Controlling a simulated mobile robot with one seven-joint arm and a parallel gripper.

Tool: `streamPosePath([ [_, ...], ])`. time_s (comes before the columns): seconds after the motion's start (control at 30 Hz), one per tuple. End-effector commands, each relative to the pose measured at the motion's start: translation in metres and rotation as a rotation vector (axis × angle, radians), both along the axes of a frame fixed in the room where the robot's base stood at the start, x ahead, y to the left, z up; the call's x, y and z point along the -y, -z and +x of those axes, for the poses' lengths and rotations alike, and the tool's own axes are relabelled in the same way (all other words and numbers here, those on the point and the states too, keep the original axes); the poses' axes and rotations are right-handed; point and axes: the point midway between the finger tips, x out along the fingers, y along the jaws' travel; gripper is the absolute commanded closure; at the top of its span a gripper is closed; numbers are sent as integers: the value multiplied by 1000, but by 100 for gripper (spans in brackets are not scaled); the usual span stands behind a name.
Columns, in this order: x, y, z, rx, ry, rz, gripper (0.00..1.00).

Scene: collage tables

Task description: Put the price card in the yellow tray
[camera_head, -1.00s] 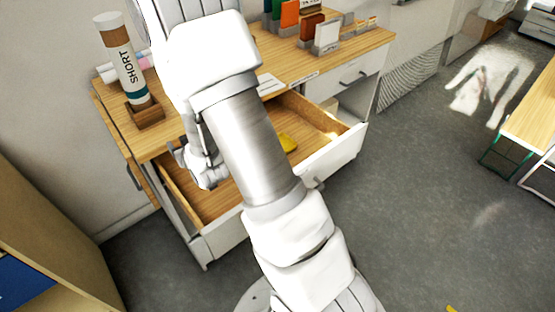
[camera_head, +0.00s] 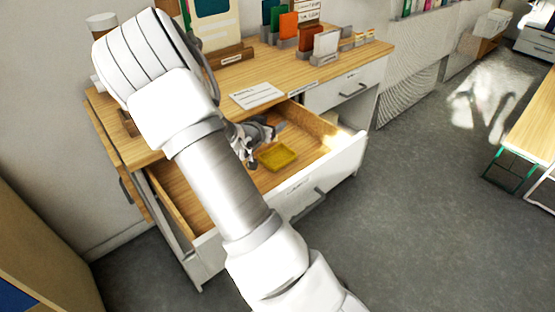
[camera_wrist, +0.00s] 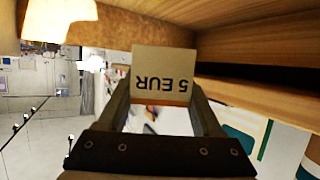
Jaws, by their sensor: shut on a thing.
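The price card (camera_wrist: 163,65), a tan card reading "5 EUR", appears upside down in the wrist view. My gripper (camera_wrist: 160,100) is shut on its edge, a finger on either side. In the head view my gripper (camera_head: 266,131) is over the open drawer, just behind and left of the yellow tray; the card cannot be clearly made out there. The yellow tray (camera_head: 278,156) is small, square and shallow. It lies on the drawer floor, fully in sight and looking empty. It cannot be identified in the wrist view.
The open drawer (camera_head: 318,183) has raised walls around the tray. The desk top (camera_head: 236,79) above it holds a white paper (camera_head: 257,95) and, at the back, upright coloured cards, including a white one (camera_head: 326,43). Bare drawer floor lies around the tray.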

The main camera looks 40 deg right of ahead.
Motion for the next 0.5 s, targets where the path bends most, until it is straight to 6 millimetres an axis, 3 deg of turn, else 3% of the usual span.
streamPosePath([
  [0.23, 20, 0, -5, 10, 97, 13, 84],
  [0.5, 21, 48, -6, 8, 103, 14, 84],
])
